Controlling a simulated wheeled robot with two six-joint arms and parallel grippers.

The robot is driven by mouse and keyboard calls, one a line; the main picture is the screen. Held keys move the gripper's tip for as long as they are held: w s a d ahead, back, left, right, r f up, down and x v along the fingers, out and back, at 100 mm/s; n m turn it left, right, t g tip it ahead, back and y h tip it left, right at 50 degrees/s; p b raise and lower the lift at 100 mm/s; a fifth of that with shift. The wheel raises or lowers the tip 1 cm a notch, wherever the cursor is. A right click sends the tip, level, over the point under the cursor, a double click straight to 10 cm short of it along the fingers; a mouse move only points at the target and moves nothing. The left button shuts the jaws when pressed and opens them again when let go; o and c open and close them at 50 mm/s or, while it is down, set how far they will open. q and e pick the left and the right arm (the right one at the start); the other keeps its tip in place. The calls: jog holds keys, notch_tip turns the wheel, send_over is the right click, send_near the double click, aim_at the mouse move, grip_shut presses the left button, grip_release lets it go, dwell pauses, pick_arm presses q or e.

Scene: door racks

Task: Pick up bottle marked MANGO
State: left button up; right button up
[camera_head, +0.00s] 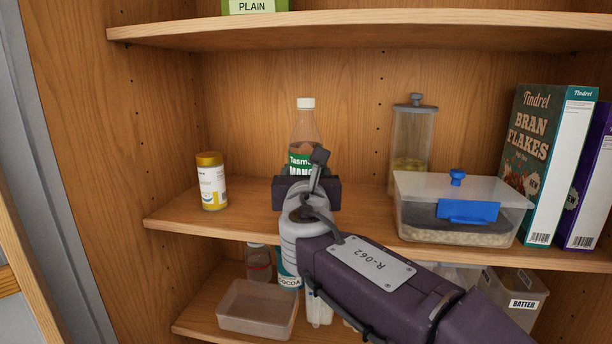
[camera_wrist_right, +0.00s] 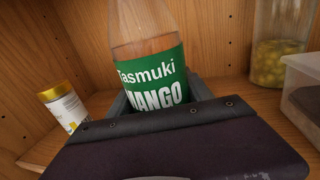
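The bottle marked MANGO (camera_head: 304,128) is clear with a white cap and a green "Tasmuki MANGO" label. It stands upright on the middle shelf in the head view, its lower part hidden behind my right gripper (camera_head: 307,188). In the right wrist view the bottle (camera_wrist_right: 150,70) rises between the two grey fingers of the gripper (camera_wrist_right: 160,98), one at each side of it. No clear gap shows, but I cannot tell whether the fingers press on it. My left gripper is not in view.
A yellow-lidded jar (camera_head: 211,182) stands left of the bottle. A tall clear canister (camera_head: 411,150), a blue-clipped container (camera_head: 458,207) and a Bran Flakes box (camera_head: 545,165) stand to the right. The upper shelf (camera_head: 360,27) is overhead. An open bin (camera_head: 256,309) sits below.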

jog(key=shift+w+f, duration=0.15)
jog(key=shift+w, duration=0.05)
grip_shut()
jog(key=shift+s, duration=0.1)
